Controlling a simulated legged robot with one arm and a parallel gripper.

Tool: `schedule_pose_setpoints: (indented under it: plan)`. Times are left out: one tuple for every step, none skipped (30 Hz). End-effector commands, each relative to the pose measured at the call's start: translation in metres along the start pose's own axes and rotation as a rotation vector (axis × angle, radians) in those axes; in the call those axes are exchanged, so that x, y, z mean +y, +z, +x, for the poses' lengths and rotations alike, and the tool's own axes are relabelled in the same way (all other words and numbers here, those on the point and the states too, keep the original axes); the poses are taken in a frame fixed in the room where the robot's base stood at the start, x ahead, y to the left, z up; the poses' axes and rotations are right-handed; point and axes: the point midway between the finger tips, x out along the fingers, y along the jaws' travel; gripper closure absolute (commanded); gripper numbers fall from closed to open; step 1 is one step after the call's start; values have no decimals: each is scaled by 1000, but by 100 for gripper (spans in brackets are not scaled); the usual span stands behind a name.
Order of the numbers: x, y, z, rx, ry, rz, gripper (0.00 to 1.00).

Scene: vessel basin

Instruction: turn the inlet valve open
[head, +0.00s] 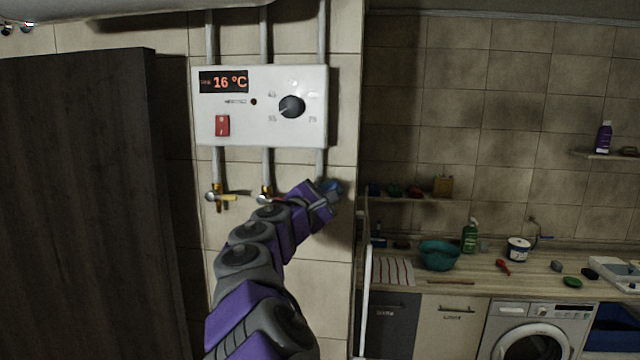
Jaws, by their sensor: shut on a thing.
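A white heater box (262,105) hangs on the tiled wall, with its display reading 16 °C. Pipes run down from its underside to valves. The middle valve (265,196) is brass with a red part, partly hidden by my arm. A blue valve handle (333,187) shows under the right pipe, likely the inlet valve. My gripper (325,192) is at this blue handle and shut on it. The gripper hides much of the valve, so its angle cannot be told.
A dark wooden panel (80,200) stands at the left. The tiled wall ends in a corner right of the valves. Beyond it, a counter (470,282) holds a teal bowl (439,254) and bottles, above a washing machine (528,335).

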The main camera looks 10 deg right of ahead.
Motion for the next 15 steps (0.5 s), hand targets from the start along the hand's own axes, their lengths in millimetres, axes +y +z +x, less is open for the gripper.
schedule_pose_setpoints:
  plan:
    - [7, 9, 1, -18, 21, -43, 100]
    - [8, 10, 1, -24, 32, -69, 100]
    - [9, 10, 1, -32, 46, -103, 100]
    - [10, 11, 0, -39, 56, -129, 100]
    - [11, 11, 0, -45, 66, -155, 100]
    - [12, 11, 0, -54, 79, -189, 100]
    - [14, 11, 0, -59, 90, -215, 100]
    - [15, 10, -1, -64, 101, -241, 100]
    - [17, 10, -1, -70, 116, -274, 100]
    - [18, 9, -2, -75, 127, -300, 100]
    - [19, 9, -2, -81, 139, -326, 100]
    - [21, 8, -3, -88, 152, -358, 100]
    - [22, 8, -3, -94, 162, -382, 100]
    - [23, 8, -4, -101, 172, -406, 100]
    - [25, 7, -5, -109, 185, -436, 100]
